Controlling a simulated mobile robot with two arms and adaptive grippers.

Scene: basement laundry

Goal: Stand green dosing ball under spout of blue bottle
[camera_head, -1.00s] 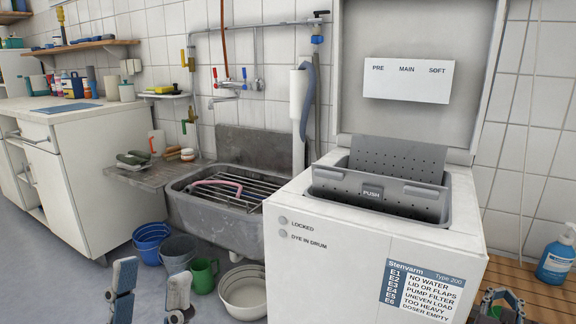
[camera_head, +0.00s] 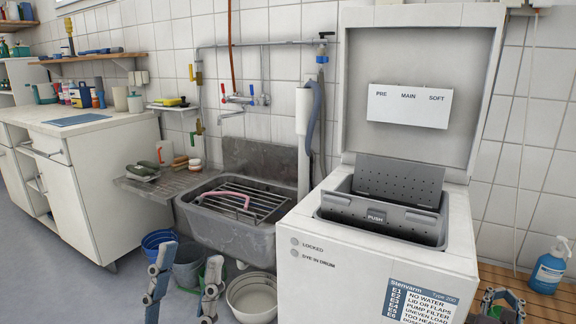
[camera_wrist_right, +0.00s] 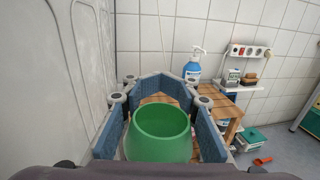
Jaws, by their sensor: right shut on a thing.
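The blue bottle (camera_head: 550,268) with a white pump spout stands on a wooden slatted bench at the right edge of the head view. It also shows ahead in the right wrist view (camera_wrist_right: 192,71). My right gripper (camera_head: 502,294) is at the bottom right of the head view, left of and nearer than the bottle. It is shut on the green dosing ball (camera_wrist_right: 160,135), which sits upright between the blue pads, apart from the bottle. Its underside is hidden. My left gripper (camera_head: 188,262) is open and empty, in front of the buckets.
The white washer (camera_head: 330,265), lid raised, stands left of the right gripper. The slatted bench (camera_head: 500,275) has bare room left of the bottle. A power strip (camera_wrist_right: 248,51) and small items are beyond the bottle. A sink (camera_head: 240,232) and buckets are left.

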